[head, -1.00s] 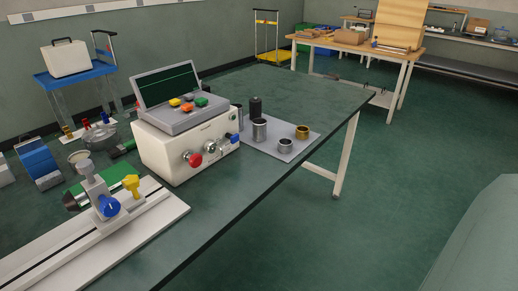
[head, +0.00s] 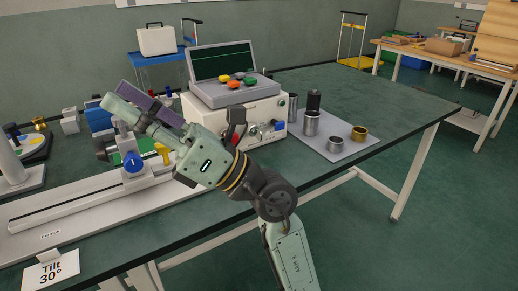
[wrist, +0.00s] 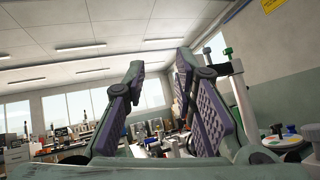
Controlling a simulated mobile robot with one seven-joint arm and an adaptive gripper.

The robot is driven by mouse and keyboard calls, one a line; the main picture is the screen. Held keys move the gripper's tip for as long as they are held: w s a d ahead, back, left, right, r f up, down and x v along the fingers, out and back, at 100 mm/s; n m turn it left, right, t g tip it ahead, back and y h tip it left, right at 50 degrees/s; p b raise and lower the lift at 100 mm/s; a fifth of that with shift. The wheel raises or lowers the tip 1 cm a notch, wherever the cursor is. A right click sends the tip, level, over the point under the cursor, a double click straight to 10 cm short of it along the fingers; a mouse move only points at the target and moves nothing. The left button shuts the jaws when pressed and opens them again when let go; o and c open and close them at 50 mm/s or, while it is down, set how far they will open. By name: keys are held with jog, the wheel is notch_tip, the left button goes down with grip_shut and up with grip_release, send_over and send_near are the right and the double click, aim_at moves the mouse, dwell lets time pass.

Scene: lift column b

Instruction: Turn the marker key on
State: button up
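My arm hides the left of the front. My gripper (head: 115,95) is left of the box, above the white rail, pointing up and left. In the wrist view my gripper (wrist: 160,75) has its purple-padded fingers apart with nothing between them.
A white rail fixture (head: 70,215) with blue and yellow knobs (head: 162,152) lies at front left, below my gripper. A grey mat (head: 345,148) with metal cylinders is right of the box. Bare bench top lies at the far right. A Tilt 30° card (head: 50,268) stands at front left.

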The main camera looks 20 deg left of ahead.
jog(key=w+d+f+m+t+h+b, duration=0.1)
jog(key=w+d+f+m+t, duration=0.1)
jog(key=w+f+t, duration=0.45)
jog(key=w+d+f+m+t+h+b, duration=0.1)
jog(key=w+d+f+m+t+h, duration=0.15)
jog(key=w+f+t, duration=0.4)
jog(key=m+t+h+b, duration=0.1)
jog(key=m+t+h, duration=0.3)
jog(key=t+h, duration=0.3)
send_near(261, 137)
jog(key=shift+s+f+t+y, duration=0.35)
jog(key=shift+s+t, duration=0.3)
jog(key=shift+t, duration=0.05)
jog(key=shift+w+f+m, duration=0.15)
jog(key=shift+w+m, duration=0.1)
jog(key=shift+w, duration=0.1)
jog(key=p+x, duration=0.1)
jog(key=x, duration=0.9)
jog(key=shift+w, duration=0.15)
grip_shut()
